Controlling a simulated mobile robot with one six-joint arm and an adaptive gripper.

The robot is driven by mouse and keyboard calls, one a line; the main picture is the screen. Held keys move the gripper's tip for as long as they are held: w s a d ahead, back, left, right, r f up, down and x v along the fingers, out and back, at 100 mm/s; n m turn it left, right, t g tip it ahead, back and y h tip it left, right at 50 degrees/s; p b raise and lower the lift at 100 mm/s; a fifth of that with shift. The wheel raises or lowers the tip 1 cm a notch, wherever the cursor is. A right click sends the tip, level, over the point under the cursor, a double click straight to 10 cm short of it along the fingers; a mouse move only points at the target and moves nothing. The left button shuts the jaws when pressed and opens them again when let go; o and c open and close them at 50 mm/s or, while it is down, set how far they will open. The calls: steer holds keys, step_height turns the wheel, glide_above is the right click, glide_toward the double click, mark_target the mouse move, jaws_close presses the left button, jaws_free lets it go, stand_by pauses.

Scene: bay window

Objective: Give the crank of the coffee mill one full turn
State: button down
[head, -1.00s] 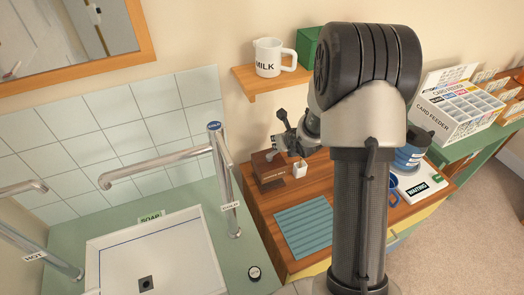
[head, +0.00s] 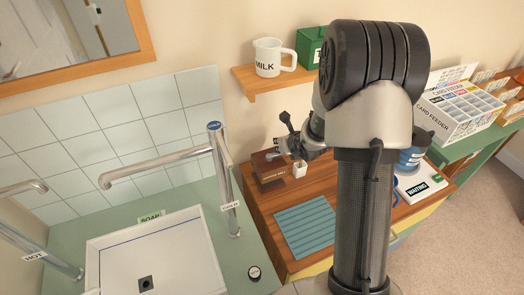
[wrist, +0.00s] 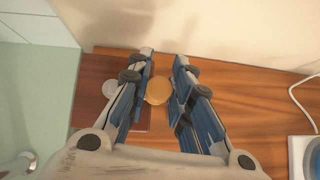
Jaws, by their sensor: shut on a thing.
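The coffee mill (head: 270,172) is a dark brown box on the wooden counter, left of my gripper (head: 298,150) in the head view. In the wrist view, part of its brown body (wrist: 137,121) shows beneath the left finger, with a grey round piece (wrist: 110,88) beside that finger. A round tan crank knob (wrist: 158,91) sits between the two fingers of my gripper. My gripper is shut on this knob. The crank's arm is mostly hidden by the fingers.
A blue-green ribbed mat (head: 305,227) lies in front. The sink (head: 158,255) and a metal post (head: 224,180) are at left. A shelf (head: 255,83) with a milk jug (head: 268,57) hangs above.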

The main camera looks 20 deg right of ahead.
steer(key=shift+s+a+f, duration=0.15)
steer(key=shift+s+f, duration=0.05)
steer(key=shift+s, duration=0.5)
steer(key=shift+s+a+f, duration=0.1)
steer(key=shift+s+f, duration=0.05)
steer(key=shift+s, duration=0.55)
stand_by(0.4)
steer(key=c, duration=1.8)
jaws_free()
steer(key=shift+c, duration=0.2)
steer(key=o, duration=0.4)
steer(key=shift+s+d, duration=0.1)
steer(key=shift+s, duration=0.15)
steer(key=v, duration=1.2)
steer(key=shift+w+r, duration=0.3)
steer(key=shift+r, duration=0.1)
steer(key=shift+s, duration=0.1)
